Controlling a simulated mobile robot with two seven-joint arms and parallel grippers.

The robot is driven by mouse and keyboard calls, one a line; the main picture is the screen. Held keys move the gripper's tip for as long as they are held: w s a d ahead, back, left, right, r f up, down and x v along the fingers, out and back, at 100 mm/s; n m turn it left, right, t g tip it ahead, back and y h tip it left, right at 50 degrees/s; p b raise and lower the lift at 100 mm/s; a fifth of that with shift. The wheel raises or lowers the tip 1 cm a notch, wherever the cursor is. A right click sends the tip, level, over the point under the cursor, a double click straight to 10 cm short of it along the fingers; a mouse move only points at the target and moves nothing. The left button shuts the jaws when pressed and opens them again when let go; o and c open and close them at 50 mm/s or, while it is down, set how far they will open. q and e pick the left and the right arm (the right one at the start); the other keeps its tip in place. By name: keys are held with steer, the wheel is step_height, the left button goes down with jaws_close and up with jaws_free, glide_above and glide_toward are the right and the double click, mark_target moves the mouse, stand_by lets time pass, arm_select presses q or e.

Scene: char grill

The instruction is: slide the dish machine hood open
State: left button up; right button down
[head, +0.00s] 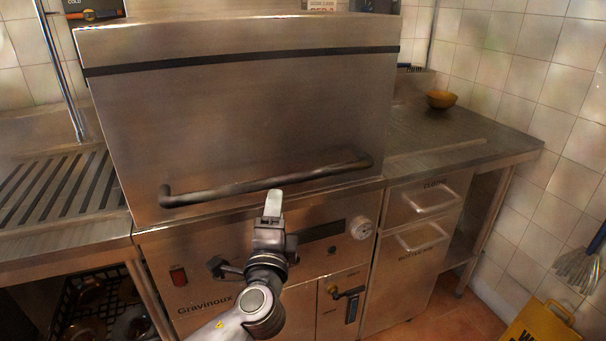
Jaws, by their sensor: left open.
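The dish machine hood (240,115) is a large steel box with a dark band near its top. It sits down on the machine body (325,215). A dark bar handle (310,175) runs across the lower front of the hood, tilted slightly in the picture. My left gripper (273,203) is just below the middle of the handle, in front of the machine. It is open, with a pale fingertip pointing up near the bar; I cannot tell whether it touches. My right gripper is out of view.
A steel counter (470,135) with a yellow bowl (441,99) is on the right. A slatted drain counter (60,190) is on the left. Drawers (425,240) sit beside the machine.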

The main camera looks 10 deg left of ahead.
mark_target(279, 185)
arm_select(q)
steer(key=shift+w+r+t, duration=0.3)
steer(key=shift+w+r, duration=0.25)
steer(key=shift+r, duration=0.1)
steer(key=shift+p+x, duration=0.45)
steer(key=shift+x, duration=2.75)
jaws_close()
